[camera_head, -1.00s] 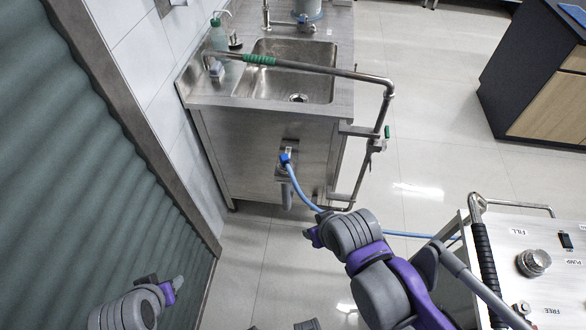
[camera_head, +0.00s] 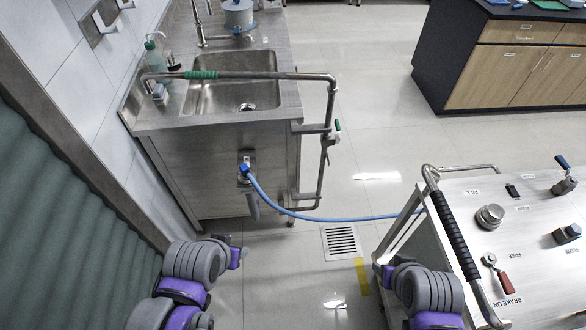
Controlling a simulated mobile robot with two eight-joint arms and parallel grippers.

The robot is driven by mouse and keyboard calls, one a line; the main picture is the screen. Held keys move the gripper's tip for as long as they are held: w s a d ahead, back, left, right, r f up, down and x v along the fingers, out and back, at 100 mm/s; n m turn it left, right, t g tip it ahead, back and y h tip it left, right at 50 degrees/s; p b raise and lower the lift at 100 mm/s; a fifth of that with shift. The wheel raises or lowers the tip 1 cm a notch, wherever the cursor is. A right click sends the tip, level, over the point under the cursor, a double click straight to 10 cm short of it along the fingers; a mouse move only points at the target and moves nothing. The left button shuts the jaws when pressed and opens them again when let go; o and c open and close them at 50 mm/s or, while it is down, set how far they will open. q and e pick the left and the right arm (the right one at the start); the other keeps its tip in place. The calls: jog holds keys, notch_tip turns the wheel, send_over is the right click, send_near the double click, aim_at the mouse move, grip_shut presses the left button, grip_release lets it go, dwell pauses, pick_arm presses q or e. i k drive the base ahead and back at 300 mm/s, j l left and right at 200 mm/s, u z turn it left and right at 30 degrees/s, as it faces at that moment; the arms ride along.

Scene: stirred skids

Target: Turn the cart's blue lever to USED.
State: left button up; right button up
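The steel cart (camera_head: 530,250) stands at the lower right with controls on its top. A lever with a dark blue tip (camera_head: 563,162) stands up from a metal body near the cart's far right edge. I cannot read a USED label; the cart's right side is cut off by the frame. My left gripper (camera_head: 238,251) is over the floor, left of the cart and well apart from it. My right gripper (camera_head: 378,270) is low beside the cart's left side, seen from above. Neither gripper's finger gap shows clearly.
The cart top also has a round metal knob (camera_head: 489,216), a dark blue knob (camera_head: 567,233), a red-handled lever (camera_head: 500,272) and a black-gripped handle (camera_head: 455,235). A blue hose (camera_head: 330,218) runs from the sink unit (camera_head: 195,160) towards the cart. A floor drain (camera_head: 341,241) lies between.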

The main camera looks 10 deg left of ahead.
aim_at(570, 181)
jog(key=z, duration=3.5)
jog(key=i+l+z, duration=0.25)
jog(key=i, duration=0.2)
jog(key=i+l+z, duration=0.1)
jog(key=i+z, duration=0.2)
jog(key=i+j+u, duration=0.1)
jog(key=i+u, duration=0.7)
jog(key=i+l+u, duration=0.15)
jog(key=i+u, duration=0.2)
jog(key=i+l+u, duration=0.15)
jog(key=i+u, duration=0.25)
jog(key=i, duration=1.3)
jog(key=i+u, duration=0.45)
jog(key=i, duration=0.25)
jog(key=i+l+u, duration=0.25)
jog(key=i+u, duration=0.15)
jog(key=i, duration=0.25)
jog(key=i+j+u, duration=0.15)
jog(key=i+u, duration=0.55)
jog(key=u, duration=0.15)
jog(key=i+l+u, duration=0.1)
jog(key=i+u, duration=0.35)
jog(key=i+j+u, duration=0.15)
jog(key=i+u, duration=0.25)
jog(key=i, duration=0.25)
jog(key=i+l+u, duration=0.1)
jog(key=i+u, duration=0.3)
jog(key=i, duration=0.25)
